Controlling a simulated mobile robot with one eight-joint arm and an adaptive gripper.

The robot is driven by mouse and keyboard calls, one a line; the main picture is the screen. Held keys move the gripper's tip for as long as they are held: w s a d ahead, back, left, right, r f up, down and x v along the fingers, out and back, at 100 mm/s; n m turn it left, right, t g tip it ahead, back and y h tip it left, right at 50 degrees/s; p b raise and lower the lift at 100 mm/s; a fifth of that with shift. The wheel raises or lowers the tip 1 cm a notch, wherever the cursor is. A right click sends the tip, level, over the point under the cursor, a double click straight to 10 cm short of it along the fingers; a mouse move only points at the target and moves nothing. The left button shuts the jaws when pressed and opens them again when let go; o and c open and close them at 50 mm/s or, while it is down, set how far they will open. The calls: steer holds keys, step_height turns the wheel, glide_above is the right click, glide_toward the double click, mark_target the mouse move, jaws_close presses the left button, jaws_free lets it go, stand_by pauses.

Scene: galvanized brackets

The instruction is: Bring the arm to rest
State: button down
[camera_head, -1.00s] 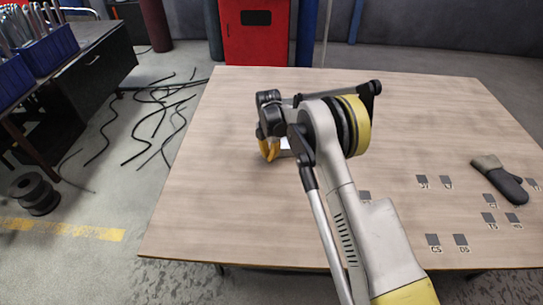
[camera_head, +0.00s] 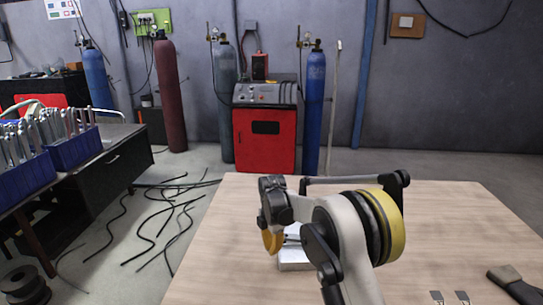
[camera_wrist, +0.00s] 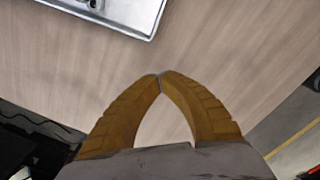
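My gripper (camera_wrist: 160,76) has two yellow-brown fingers whose tips meet in the wrist view, with nothing between them. In the head view my gripper (camera_head: 272,241) hangs above the wooden table (camera_head: 225,260), left of the arm's grey and yellow joint. Its tips are partly cut off from sight there. A silvery metal object (camera_head: 293,259) lies on the table behind the gripper and is partly hidden by my arm. In the wrist view a metal tray-like piece (camera_wrist: 128,12) shows at the top edge, apart from the fingertips.
A dark glove-like item (camera_head: 515,287) and small labelled dark plates (camera_head: 437,297) lie at the table's right. A red machine (camera_head: 265,140) and gas cylinders (camera_head: 314,110) stand behind. Black cables (camera_head: 160,215) lie on the floor at left. The table's far right is clear.

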steer(key=s+d+r+m+t, duration=0.2)
steer(key=s+d+r+m, duration=0.45)
steer(key=r, duration=0.35)
steer(key=s+d+r+m+t, duration=0.1)
steer(key=s+d+r+m, duration=0.5)
steer(key=r, duration=0.5)
steer(key=s+d+m+t, duration=0.1)
steer(key=s+m, duration=0.3)
steer(key=s, duration=0.4)
steer(key=s+d+m+t, duration=0.1)
steer(key=s+d+m, duration=0.2)
steer(key=s, duration=0.5)
steer(key=s+d+m+t, duration=0.1)
steer(key=s+d+m, duration=0.1)
steer(key=s+m, duration=0.3)
steer(key=s, duration=0.2)
steer(key=shift+s+d+f+t, duration=0.3)
steer(key=shift+s+d, duration=0.05)
steer(key=shift+s, duration=0.05)
